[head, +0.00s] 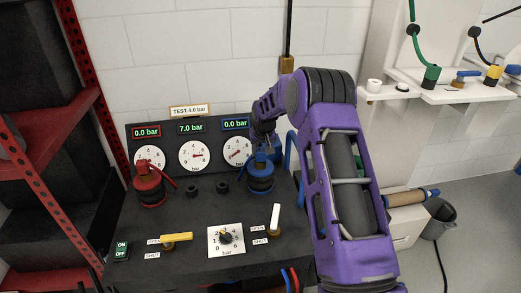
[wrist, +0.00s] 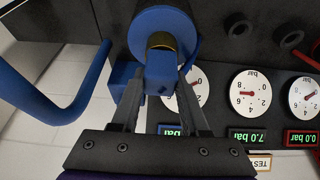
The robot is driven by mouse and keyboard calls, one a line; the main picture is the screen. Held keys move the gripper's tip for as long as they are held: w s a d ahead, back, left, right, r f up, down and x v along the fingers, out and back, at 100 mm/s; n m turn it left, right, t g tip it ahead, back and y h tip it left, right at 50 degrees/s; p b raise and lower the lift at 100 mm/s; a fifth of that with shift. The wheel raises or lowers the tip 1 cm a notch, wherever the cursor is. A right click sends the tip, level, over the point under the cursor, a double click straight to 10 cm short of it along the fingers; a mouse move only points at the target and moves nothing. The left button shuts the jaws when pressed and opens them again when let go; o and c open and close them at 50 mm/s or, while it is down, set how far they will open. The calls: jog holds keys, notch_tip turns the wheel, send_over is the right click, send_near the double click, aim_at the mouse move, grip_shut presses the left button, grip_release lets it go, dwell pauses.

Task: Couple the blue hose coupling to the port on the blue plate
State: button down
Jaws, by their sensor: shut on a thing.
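A blue fitting (head: 261,177) with a dark band stands at the right of the black console, below the right-hand gauge. In the wrist view a round blue body (wrist: 178,22) with a brass-coloured ring shows at the top. My gripper (wrist: 160,80) is shut on the blue block of the blue hose coupling (wrist: 162,68), in front of that round body. A thick blue hose (wrist: 62,112) curves at the left of the wrist view. In the head view my gripper is at the blue fitting, largely hidden by my wrist.
Yellow (head: 177,237) and white (head: 275,218) valve levers and a dial (head: 226,238) lie in front. Gauges (head: 194,155) stand behind. A red rack (head: 88,100) is at left.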

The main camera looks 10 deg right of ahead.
jog(key=shift+f, duration=0.1)
jog(key=shift+c, duration=1.7)
grip_release()
